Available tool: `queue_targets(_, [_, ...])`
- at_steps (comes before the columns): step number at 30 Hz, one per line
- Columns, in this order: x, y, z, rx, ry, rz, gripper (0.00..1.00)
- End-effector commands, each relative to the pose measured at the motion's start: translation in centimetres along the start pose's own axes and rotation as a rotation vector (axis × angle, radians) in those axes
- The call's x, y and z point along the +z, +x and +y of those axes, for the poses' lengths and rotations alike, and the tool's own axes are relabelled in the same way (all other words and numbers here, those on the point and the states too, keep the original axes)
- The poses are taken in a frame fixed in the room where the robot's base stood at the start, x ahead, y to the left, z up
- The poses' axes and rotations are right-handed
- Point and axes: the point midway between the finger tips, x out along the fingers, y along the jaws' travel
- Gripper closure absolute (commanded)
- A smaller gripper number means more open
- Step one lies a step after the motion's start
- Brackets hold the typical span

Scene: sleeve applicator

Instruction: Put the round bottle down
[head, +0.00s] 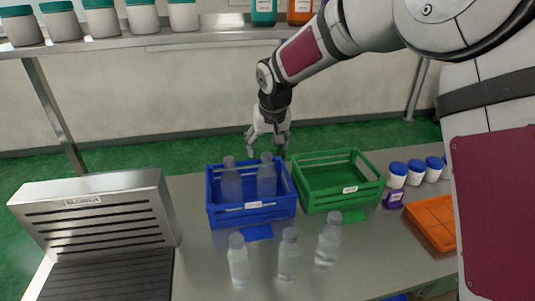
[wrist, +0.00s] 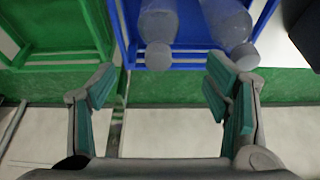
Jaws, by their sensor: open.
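Two clear bottles stand in the blue crate (head: 252,214), a left one (head: 231,184) and a right one (head: 267,180). My gripper (head: 267,150) is at the crate's back edge, close to the right bottle's cap in the picture. It is open and empty. In the wrist view the fingers (wrist: 163,78) are spread wide, with one bottle (wrist: 158,22) ahead between them and another (wrist: 228,22) to the right. Three more clear bottles stand on the table in front, at left (head: 238,262), middle (head: 288,256) and right (head: 328,242). I cannot tell which bottle is the round one.
An empty green crate (head: 330,205) stands right of the blue one. White jars with blue lids (head: 415,174) and an orange tray (head: 428,222) are farther right. A metal slotted machine (head: 95,215) stands at left. A shelf (head: 150,38) holding jars runs above.

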Motion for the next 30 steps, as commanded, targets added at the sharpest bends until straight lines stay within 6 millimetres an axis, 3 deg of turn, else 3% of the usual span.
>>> queue_targets(11, [0.2, -1.3, 0.4, 0.006, 0.001, 0.001, 0.29])
queue_targets(16, [2.0, -6.1, 3.2, 0.045, 0.011, 0.014, 0.29])
queue_targets(23, [8.4, -15.3, 8.5, 0.115, 0.051, 0.023, 0.29])
queue_targets(30, [17.5, -22.4, 12.2, 0.153, 0.121, 0.032, 0.29])
